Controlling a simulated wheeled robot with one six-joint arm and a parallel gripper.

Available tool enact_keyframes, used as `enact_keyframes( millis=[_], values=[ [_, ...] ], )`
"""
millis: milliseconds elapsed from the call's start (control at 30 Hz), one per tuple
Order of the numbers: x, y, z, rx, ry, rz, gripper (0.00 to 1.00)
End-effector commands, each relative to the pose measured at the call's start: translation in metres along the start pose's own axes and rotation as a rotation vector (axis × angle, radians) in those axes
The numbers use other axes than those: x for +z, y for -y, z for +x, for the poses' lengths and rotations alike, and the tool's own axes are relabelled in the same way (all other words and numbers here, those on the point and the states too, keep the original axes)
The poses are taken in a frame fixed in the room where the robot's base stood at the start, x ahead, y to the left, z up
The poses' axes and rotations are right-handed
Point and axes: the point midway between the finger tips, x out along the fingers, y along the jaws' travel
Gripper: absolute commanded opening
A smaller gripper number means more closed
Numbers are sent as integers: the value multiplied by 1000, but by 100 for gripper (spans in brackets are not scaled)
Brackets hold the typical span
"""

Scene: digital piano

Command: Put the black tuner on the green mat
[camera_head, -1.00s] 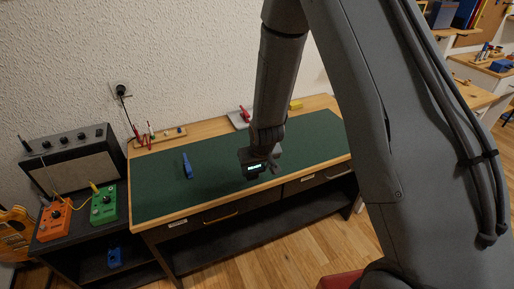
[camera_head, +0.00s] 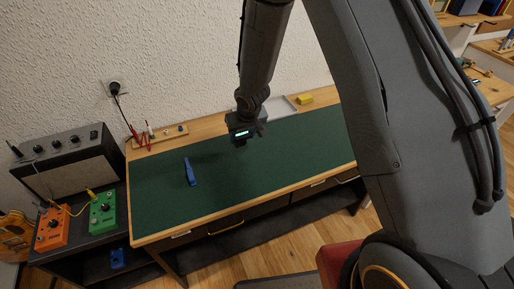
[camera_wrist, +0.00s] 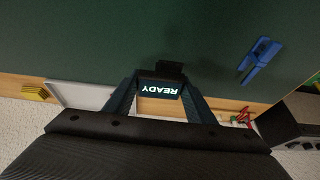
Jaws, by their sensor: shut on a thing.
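The black tuner (camera_head: 242,133), with a lit screen, is between the fingers of my gripper (camera_head: 250,133). In the wrist view the tuner's screen (camera_wrist: 159,88) reads READY upside down, and both fingers of my gripper (camera_wrist: 160,95) are shut on its sides. The green mat (camera_head: 240,180) covers most of the workbench top. The tuner appears held above the mat's back part, with no contact visible. The mat (camera_wrist: 100,40) also fills the upper part of the wrist view.
A blue clip-like tool (camera_head: 190,172) lies on the mat's left part. Behind the mat are a grey tray (camera_head: 283,106), a yellow block (camera_head: 305,99) and a wooden rack (camera_head: 160,137). An amplifier (camera_head: 65,160) stands at left. The mat's middle and right are clear.

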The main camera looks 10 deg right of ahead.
Motion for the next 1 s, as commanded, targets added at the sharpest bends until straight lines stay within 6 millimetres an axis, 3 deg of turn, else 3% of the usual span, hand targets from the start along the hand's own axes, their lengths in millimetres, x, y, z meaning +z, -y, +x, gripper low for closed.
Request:
enact_keyframes(
  millis=[400,667,1000],
  values=[
    [17,7,42,-5,2,-10,24],
    [23,6,55,-5,1,-9,24],
    [38,4,89,-4,1,-7,24]
  ],
)
